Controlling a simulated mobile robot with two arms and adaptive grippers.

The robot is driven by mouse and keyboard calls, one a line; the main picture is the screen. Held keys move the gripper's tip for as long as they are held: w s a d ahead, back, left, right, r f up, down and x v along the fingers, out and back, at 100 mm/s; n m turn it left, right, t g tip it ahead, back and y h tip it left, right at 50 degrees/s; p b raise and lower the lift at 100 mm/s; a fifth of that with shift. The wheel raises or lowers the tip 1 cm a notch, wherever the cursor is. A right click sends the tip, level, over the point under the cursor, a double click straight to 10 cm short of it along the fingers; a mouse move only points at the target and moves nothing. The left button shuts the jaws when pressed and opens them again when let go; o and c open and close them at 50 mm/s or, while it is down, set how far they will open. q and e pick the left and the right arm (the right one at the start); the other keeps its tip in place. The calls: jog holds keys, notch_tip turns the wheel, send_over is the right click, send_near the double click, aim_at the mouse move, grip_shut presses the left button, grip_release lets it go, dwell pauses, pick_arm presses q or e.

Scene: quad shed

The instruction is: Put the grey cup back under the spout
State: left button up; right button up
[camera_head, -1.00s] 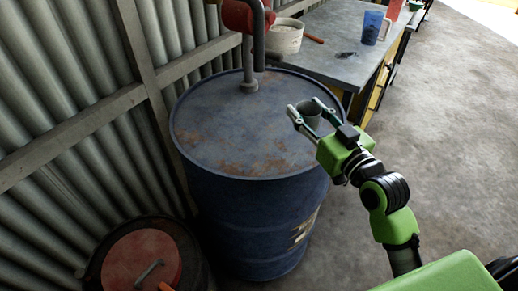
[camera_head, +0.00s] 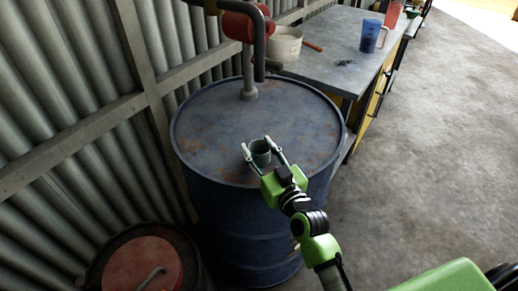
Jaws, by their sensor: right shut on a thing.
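The grey cup (camera_head: 260,148) is upright between the two fingers of my right gripper (camera_head: 262,150), which is shut on it. The cup is over the front part of the blue drum's top (camera_head: 215,125); I cannot tell whether it touches the lid. The red pump (camera_head: 238,27) stands on the drum, and its grey spout (camera_head: 260,62) bends down above the back of the lid. The cup is well in front of the spout's mouth. My left gripper is not in view.
A bench (camera_head: 330,68) behind right holds a white bucket (camera_head: 285,43), a blue jug (camera_head: 372,36) and a red container (camera_head: 393,14). A corrugated wall (camera_head: 60,90) is at left. A red-lidded drum (camera_head: 140,262) stands low at front left. The floor at right is clear.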

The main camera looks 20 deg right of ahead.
jog(key=shift+f, duration=0.15)
jog(key=o, duration=1.1)
jog(key=shift+s, duration=0.15)
jog(key=s, duration=0.3)
jog(key=s+d+b, duration=0.1)
jog(key=s, duration=0.6)
jog(key=shift+s+d, duration=0.1)
jog(key=shift+d, duration=0.1)
jog(key=shift+s+d, duration=0.1)
jog(key=shift+s, duration=0.6)
